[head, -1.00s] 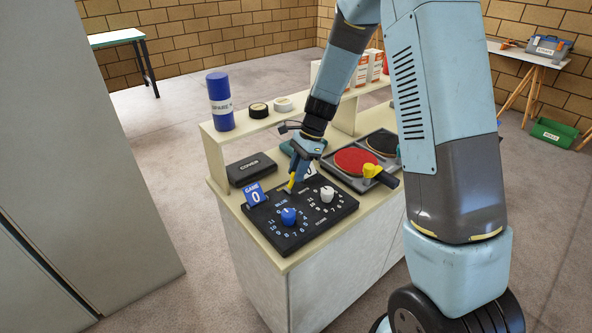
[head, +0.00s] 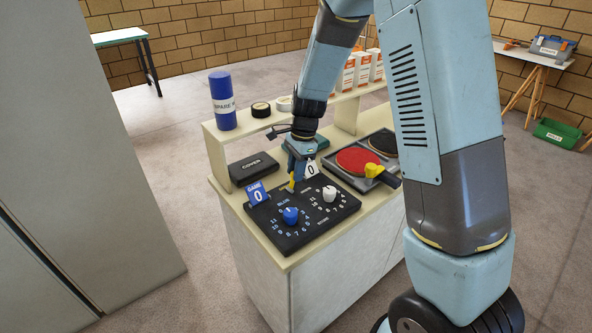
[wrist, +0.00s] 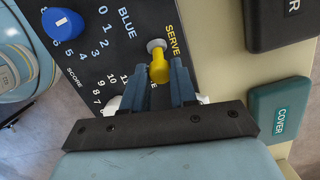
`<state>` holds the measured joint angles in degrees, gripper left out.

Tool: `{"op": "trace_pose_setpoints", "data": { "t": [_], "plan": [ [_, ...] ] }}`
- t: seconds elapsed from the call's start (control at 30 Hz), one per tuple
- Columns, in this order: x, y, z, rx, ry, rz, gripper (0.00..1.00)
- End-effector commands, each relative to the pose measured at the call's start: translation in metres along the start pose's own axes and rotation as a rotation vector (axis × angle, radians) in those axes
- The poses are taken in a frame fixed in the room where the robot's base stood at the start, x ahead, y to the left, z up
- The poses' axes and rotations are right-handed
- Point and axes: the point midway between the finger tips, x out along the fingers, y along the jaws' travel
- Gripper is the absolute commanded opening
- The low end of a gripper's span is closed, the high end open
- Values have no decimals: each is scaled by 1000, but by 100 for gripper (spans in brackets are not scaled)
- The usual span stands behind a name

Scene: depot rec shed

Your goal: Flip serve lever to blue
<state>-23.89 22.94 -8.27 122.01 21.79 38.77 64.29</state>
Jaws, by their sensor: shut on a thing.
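The black score panel (head: 275,235) lies on the counter, with a blue knob (head: 290,215) and a white knob (head: 329,194). The yellow serve lever (wrist: 158,67) stands on a grey pivot beside the word SERVE in the wrist view; its tip also shows in the head view (head: 291,187). In the wrist view it points from its pivot toward my gripper, away from the word BLUE; its exact tilt is hard to tell. My gripper (wrist: 171,72) is shut on the lever's handle, its fingers hiding part of the WHITE label.
A blue game card (head: 257,193) and a white card (head: 311,168) stand at the panel's edge. A black COVER case (head: 253,169) and a green cover (wrist: 279,112) lie close by. A tray with red and black paddles (head: 357,160) is right. A shelf holds a blue cylinder (head: 222,100).

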Motion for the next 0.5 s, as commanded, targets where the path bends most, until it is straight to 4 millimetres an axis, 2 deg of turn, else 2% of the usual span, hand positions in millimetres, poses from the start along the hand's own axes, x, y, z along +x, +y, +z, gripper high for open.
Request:
{"op": "trace_pose_setpoints", "data": {
  "t": [0.5],
  "plan": [
    [0,3,21,-14,236,-39,0]
  ]
}}
